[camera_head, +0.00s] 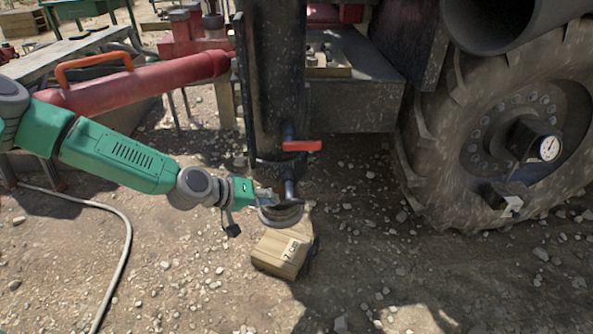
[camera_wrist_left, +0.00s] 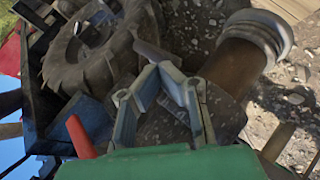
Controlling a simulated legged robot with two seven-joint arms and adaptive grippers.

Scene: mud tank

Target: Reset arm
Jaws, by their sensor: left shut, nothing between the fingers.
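My left gripper (camera_head: 266,196) comes in from the left on a green and grey arm. It is shut with nothing between its fingers, beside the outlet pipe (camera_head: 290,188) at the foot of a dark upright tank (camera_head: 275,75). I cannot tell whether it touches the pipe. A valve with a red handle (camera_head: 302,146) sits just above the outlet. In the left wrist view the grey fingers (camera_wrist_left: 165,82) converge in front of a dark surface, and a brownish pipe end with a pale rim (camera_wrist_left: 262,35) shows at upper right. My right gripper is out of view.
The foreground ground is clear.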

